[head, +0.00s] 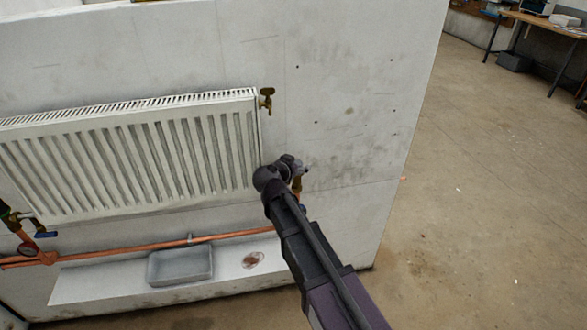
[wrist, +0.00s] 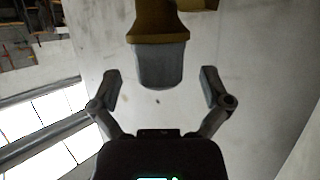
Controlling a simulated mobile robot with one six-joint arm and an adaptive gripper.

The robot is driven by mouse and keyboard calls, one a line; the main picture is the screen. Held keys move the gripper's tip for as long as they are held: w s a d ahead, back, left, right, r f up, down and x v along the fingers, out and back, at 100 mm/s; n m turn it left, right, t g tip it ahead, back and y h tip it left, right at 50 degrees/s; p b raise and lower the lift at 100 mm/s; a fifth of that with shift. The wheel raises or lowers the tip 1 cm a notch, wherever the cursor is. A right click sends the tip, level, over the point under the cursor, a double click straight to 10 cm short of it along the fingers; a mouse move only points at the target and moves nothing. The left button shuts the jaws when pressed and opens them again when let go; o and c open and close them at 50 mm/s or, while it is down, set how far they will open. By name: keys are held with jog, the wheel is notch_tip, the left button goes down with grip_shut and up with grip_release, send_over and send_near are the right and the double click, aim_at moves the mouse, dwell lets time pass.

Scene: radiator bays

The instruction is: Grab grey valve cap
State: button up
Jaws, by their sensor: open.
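The grey valve cap (wrist: 160,66) is a ribbed, slightly tapering cap on the end of a brass valve body (wrist: 165,22), at the top middle of the wrist view. My gripper (wrist: 160,80) is open, one finger on each side of the cap with a visible gap on both sides. The cap's lower end reaches about the level of the fingertips; the exact depth is hard to tell. In the head view my gripper (head: 291,166) is at the radiator's lower right corner, beside brass fittings (head: 298,184), and hides the cap or most of it.
A white radiator (head: 130,160) hangs on the wall left of my gripper. Another brass valve (head: 267,97) is at its upper right. Copper pipe (head: 130,250) runs below, above a ledge (head: 90,285) with a grey tray (head: 180,267). Open floor (head: 480,200) lies to the right.

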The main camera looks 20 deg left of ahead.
dwell(0.6)
jog(key=c, duration=0.9)
